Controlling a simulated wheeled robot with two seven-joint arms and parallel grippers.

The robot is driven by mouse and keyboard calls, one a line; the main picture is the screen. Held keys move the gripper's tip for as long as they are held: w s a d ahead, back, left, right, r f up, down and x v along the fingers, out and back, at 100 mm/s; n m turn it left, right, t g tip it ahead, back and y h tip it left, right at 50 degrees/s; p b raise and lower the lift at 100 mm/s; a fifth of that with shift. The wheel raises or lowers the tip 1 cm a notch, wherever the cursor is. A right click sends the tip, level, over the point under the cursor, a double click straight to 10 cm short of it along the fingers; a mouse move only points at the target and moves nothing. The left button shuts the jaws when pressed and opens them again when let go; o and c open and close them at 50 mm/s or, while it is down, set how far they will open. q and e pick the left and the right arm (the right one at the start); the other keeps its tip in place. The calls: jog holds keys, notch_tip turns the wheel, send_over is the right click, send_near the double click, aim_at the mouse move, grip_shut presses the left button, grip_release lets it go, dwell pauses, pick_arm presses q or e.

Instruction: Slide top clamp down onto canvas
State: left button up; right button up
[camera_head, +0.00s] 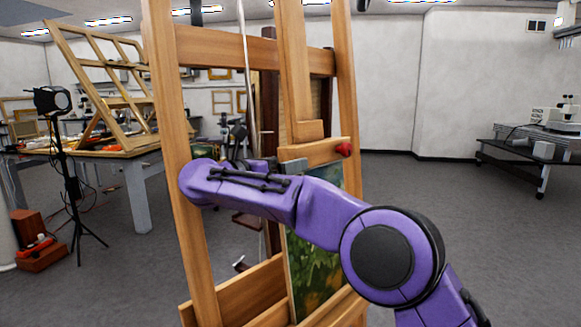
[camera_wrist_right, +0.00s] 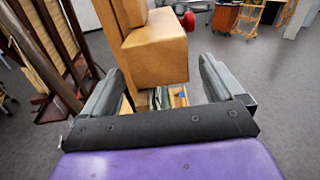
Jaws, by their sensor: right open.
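The top clamp (camera_head: 318,152) is a wooden block with a red knob (camera_head: 344,149), on the easel's central mast. The canvas (camera_head: 315,262), painted green, stands upright on the easel below it; my arm covers part of it. My right gripper (camera_wrist_right: 162,68) is open. In the right wrist view the wooden clamp block (camera_wrist_right: 156,52) lies ahead between its two grey fingers, with a visible gap on each side. In the head view my purple forearm crosses in front of the easel and only a grey finger part shows by the clamp. My left gripper is not in view.
The wooden easel (camera_head: 165,110) has tall posts and a crossbar close to my right arm. A worktable (camera_head: 110,148) with a wooden frame and a lamp on a tripod (camera_head: 60,150) stand at left. A dark bench (camera_head: 525,150) stands far right. Floor right of the easel is clear.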

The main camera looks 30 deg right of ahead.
jog(key=b+v, duration=0.1)
jog(key=v, duration=0.6)
jog(key=shift+a, duration=0.4)
jog(key=shift+s, duration=0.15)
